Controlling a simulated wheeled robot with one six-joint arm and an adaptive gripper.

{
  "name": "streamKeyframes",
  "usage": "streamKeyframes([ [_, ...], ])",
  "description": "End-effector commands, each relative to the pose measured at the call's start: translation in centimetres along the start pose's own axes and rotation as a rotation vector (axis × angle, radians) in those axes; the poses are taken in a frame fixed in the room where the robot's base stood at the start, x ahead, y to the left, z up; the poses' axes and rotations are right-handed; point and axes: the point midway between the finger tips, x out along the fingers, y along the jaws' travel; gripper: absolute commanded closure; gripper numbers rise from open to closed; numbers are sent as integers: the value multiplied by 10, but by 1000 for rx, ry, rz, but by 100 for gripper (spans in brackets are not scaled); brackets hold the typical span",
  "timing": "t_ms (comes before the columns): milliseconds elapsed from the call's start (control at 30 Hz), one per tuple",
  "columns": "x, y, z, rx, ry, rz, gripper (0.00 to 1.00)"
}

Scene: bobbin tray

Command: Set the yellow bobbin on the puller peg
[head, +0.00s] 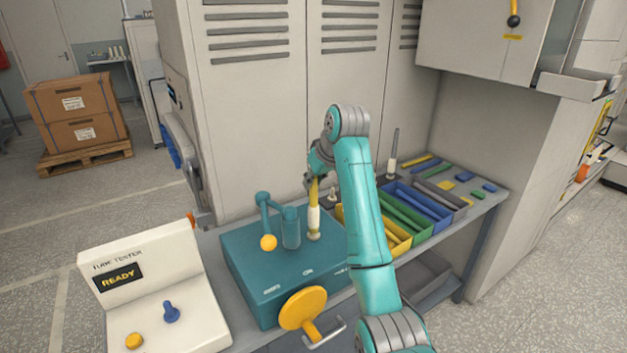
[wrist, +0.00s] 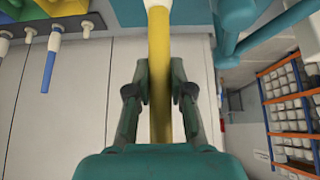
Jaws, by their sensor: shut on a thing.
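The yellow bobbin (head: 315,190) stands about upright over the top of the teal machine (head: 245,270), its pale lower part pointing down. My gripper (head: 314,178) is shut on its upper yellow shaft. In the wrist view the yellow shaft (wrist: 159,70) runs between the two fingers of my gripper (wrist: 159,92), with its pale end at the top edge. A small pale base (head: 314,237) on the machine top, seemingly the puller peg, is right under the bobbin. I cannot tell whether the bobbin is around the peg or just above it.
A yellow handwheel (head: 303,308) is in front. Coloured bins (head: 437,236) and an upright dark bobbin (head: 394,145) are right. Grey lockers (head: 250,120) stand behind.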

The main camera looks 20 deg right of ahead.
Motion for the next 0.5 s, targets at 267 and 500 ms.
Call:
streamKeyframes([
  [267,3,0,2,0,0,0,100],
  [500,7,0,4,0,0,0,100],
])
